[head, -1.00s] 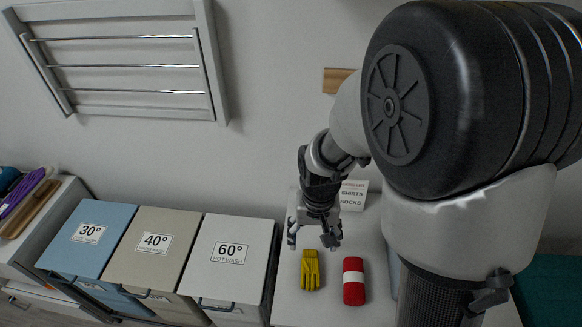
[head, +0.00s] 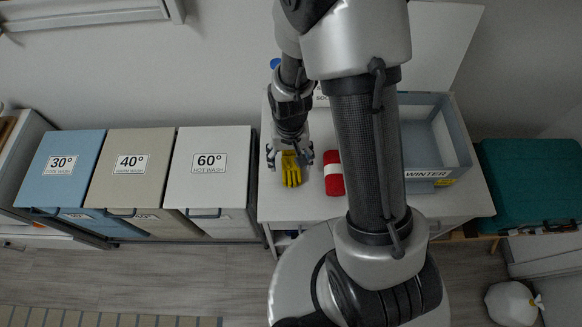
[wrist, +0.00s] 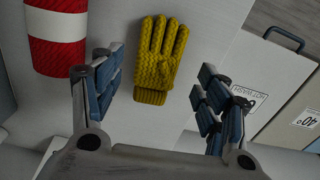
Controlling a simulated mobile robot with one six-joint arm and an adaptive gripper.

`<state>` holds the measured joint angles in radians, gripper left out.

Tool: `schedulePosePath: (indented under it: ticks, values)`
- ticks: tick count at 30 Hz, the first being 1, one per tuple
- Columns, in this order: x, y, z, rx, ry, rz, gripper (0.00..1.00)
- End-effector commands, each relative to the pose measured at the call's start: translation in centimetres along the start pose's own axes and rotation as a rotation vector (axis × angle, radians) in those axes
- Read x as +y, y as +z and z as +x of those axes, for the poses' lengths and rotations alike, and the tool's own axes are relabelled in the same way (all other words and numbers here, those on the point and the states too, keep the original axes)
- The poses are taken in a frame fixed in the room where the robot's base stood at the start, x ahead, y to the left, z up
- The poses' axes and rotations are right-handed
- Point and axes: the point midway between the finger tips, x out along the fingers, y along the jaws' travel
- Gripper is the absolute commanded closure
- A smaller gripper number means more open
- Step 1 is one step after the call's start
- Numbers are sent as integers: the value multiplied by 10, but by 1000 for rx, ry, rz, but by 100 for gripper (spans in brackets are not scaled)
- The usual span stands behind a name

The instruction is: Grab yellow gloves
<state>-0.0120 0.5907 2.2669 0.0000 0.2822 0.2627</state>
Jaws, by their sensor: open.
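The yellow gloves (head: 291,170) lie flat on the white table top, fingers pointing toward the table's front edge in the head view. In the wrist view the knitted yellow gloves (wrist: 162,58) lie between and just beyond my open fingers, with the cuff nearest me. My gripper (head: 290,158) is over the cuff end, its fingers spread to either side. In the wrist view my gripper (wrist: 158,100) is open and empty, with blue-grey pads. Whether the fingertips are down at table height I cannot tell.
A red and white rolled item (head: 333,173) lies close to the right of the gloves. A grey WINTER box (head: 428,174) stands further right. The 60° hamper (head: 209,168) stands left of the table. A teal case (head: 530,180) is at far right.

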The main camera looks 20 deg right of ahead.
Motion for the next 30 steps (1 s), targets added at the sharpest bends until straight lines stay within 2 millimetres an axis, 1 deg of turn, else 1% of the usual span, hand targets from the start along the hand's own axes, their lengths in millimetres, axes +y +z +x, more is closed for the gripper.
schedulePosePath:
  ticks: [1, 6, 10, 16, 30]
  values:
    - [2, -1, 12, -4, 1, 2, 32]
    - [3, -3, 36, -4, 1, 0, 32]
    - [3, -4, 42, -2, 1, 0, 32]
    - [3, -4, 42, -1, 0, 0, 32]
    - [3, -4, 42, -2, 1, 0, 62]
